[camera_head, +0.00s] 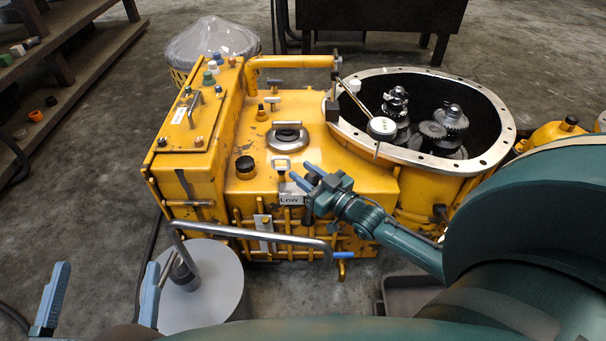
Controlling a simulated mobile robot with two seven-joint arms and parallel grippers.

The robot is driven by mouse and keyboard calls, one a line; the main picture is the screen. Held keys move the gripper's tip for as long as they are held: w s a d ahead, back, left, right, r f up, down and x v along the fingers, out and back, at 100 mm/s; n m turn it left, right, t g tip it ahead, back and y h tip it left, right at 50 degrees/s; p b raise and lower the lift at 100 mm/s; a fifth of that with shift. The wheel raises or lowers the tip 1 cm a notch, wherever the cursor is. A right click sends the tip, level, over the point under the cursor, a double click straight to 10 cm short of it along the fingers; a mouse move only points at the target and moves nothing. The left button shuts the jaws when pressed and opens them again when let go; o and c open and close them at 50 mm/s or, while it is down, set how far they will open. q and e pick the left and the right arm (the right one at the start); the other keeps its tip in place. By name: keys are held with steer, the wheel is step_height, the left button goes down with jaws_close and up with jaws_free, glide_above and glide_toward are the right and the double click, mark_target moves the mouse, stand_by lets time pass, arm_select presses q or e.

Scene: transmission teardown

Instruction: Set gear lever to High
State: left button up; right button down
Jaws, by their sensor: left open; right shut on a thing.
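The yellow transmission housing (340,160) stands on the floor in the middle of the head view. A plate (290,199) reading "Low" is on its near edge, partly covered at its right end. My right gripper (304,174) comes in from the right, with its blue fingers just above and right of the plate. It is shut on a dark, narrow part beside the plate, which looks like the gear lever (308,211). The gripper hides most of that part, so its exact position is unclear. My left gripper (107,270) is open and empty at the lower left, away from the housing.
A bent metal bar (255,235) runs across the housing's front, above a grey round drum (205,290). The open bell housing (500,150) with gears and a dial gauge (382,127) is at the right. Wooden shelving (75,60) stands at the left.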

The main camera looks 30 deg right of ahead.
steer(key=s+d, duration=0.1)
steer(key=d+f+m+t+b, duration=0.1)
steer(key=shift+s+d+m, duration=0.3)
steer(key=shift+s+d, duration=0.05)
steer(key=d, duration=0.1)
steer(key=s+d+m+t+b, duration=0.1)
steer(key=s+d+m+b, duration=0.1)
steer(key=shift+f+t, duration=0.25)
steer(key=shift+t, duration=0.15)
steer(key=shift+d+r, duration=0.15)
steer(key=shift+d, duration=0.05)
arm_select(q)
steer(key=r+m+t+h, duration=0.1)
steer(key=r, duration=0.1)
steer(key=w+r+m+h, duration=0.1)
steer(key=r, duration=0.1)
steer(key=shift+a+m+t+h, duration=0.1)
steer(key=shift+m+t+h, duration=0.3)
arm_select(e)
steer(key=c, duration=1)
jaws_free()
steer(key=shift+o, duration=0.2)
steer(key=shift+s, duration=0.1)
